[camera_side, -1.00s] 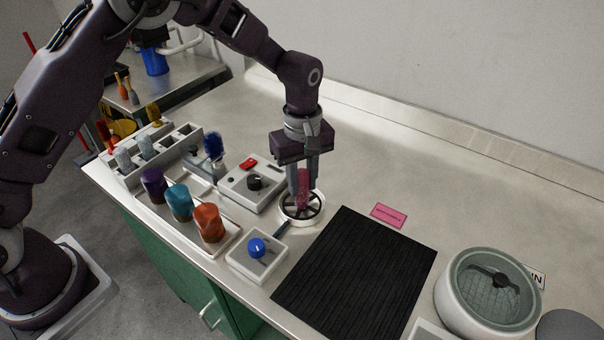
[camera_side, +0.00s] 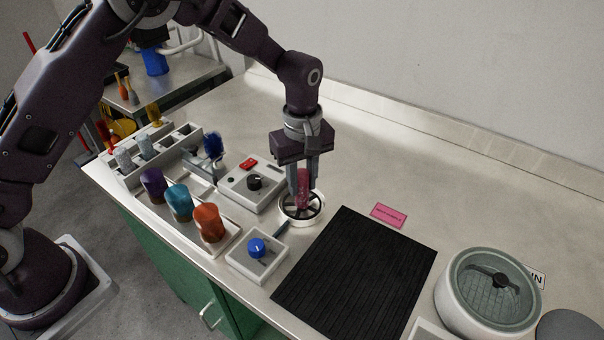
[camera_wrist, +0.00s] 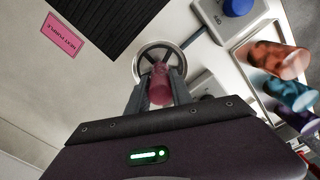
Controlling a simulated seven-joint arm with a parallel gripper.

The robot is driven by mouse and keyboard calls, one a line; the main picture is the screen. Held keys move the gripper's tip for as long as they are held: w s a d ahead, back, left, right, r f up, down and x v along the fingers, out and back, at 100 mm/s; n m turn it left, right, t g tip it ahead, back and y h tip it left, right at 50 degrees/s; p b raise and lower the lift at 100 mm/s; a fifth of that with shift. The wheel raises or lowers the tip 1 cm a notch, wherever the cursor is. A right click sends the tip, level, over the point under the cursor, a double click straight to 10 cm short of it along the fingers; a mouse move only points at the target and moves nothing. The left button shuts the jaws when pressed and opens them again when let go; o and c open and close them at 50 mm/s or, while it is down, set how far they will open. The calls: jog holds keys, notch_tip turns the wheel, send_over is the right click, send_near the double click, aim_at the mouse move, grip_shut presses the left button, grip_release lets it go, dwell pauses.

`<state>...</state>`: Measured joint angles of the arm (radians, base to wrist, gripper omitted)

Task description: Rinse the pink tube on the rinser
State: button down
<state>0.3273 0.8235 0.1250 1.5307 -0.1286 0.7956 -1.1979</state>
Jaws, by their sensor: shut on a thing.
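The pink tube (camera_side: 303,185) is upright between the fingers of my gripper (camera_side: 303,182), which is shut on it. It also shows in the wrist view (camera_wrist: 160,84) between the two fingertips. The rinser, a round white ring with dark spokes (camera_side: 318,212), lies directly under the tube. In the wrist view the rinser ring (camera_wrist: 140,57) shows beyond the tube's end. I cannot tell whether the tube's lower end touches the spokes. A box with a blue knob (camera_side: 257,247) is joined to the rinser by a short pipe.
A tray (camera_side: 222,251) with purple, teal and orange items stands left of the rinser. A box with a red switch and black knob (camera_side: 250,185) is behind. A black mat (camera_side: 355,270), a pink label (camera_side: 388,215) and a round lidded device (camera_side: 490,290) are to the right.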

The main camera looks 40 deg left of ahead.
aim_at(302, 172)
jog(key=shift+r, duration=1.9)
jog(key=shift+r, duration=1.4)
